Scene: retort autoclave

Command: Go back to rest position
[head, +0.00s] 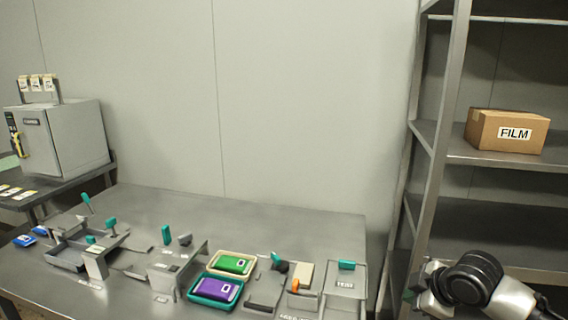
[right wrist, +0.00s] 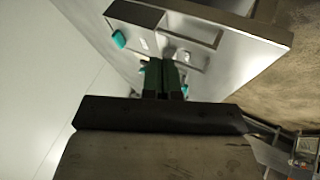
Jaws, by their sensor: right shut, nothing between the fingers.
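My right arm is at the lower right of the head view, in front of the shelf rack, with its gripper (head: 428,283) only partly showing. In the right wrist view the two dark green fingers (right wrist: 163,78) are together with nothing between them. They are apart from the steel workbench (head: 290,218), which lies beyond them and also shows in the right wrist view (right wrist: 235,58). My left gripper is in neither view.
The bench carries green (head: 233,263) and purple (head: 214,291) pouches in trays, plus several teal-handled fixtures. A metal rack (head: 440,140) with a FILM box (head: 506,131) stands right. A grey cabinet (head: 66,135) stands left. The bench's back strip is clear.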

